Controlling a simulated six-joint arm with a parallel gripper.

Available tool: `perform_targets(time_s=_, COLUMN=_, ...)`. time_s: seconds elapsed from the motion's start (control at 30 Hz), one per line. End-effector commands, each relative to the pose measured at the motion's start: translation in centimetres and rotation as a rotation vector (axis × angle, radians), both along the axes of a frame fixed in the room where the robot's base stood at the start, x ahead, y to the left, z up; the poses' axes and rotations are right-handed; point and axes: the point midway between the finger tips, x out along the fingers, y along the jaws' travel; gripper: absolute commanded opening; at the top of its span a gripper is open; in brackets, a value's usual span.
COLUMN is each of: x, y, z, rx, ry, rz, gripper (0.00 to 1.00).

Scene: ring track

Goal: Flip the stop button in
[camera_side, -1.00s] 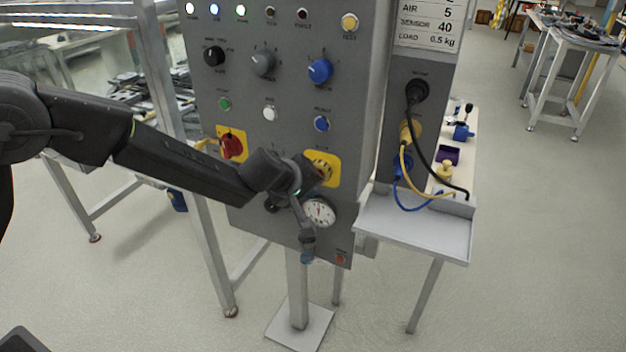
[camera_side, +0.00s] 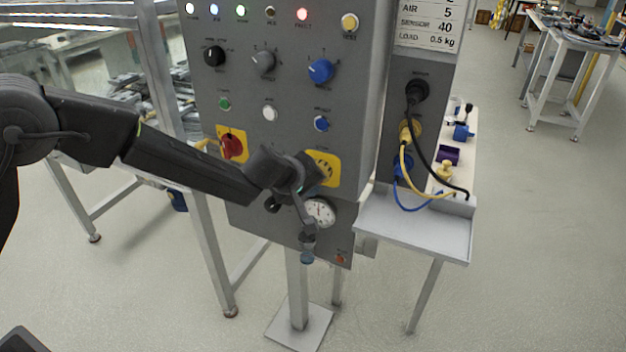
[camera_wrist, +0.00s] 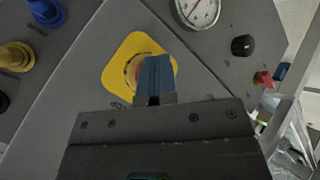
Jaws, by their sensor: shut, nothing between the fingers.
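The stop button sits on a yellow plate (camera_side: 333,167) low on the right of the grey panel. In the wrist view the yellow plate (camera_wrist: 117,67) shows with a small part of the red stop button (camera_wrist: 138,72); most of the button is hidden behind my fingers. My gripper (camera_wrist: 155,76) is shut and empty, its blue fingertips in front of the button, overlapping it. In the side view my gripper (camera_side: 318,172) is close against the plate. I cannot tell whether the fingertips touch the button.
A round gauge (camera_side: 319,212) is just below the plate. A red rotary switch (camera_side: 231,146) on another yellow plate is to the left. A blue knob (camera_side: 320,70) and a blue button (camera_side: 321,123) are above. A grey shelf (camera_side: 425,232) with cables stands right of the panel.

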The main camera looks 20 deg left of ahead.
Motion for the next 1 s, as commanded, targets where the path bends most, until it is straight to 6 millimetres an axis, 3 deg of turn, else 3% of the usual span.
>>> perform_targets(time_s=0.43, x=-1.7, y=0.1, z=0.1, rx=0.002, ry=-0.001, rz=0.001, gripper=0.00)
perform_targets(time_s=0.83, x=-1.9, y=0.1, z=0.1, rx=0.001, ry=-0.001, rz=0.001, gripper=0.00)
perform_targets(time_s=1.0, x=-3.2, y=0.1, z=0.1, rx=0.002, ry=0.000, rz=0.000, gripper=0.00)
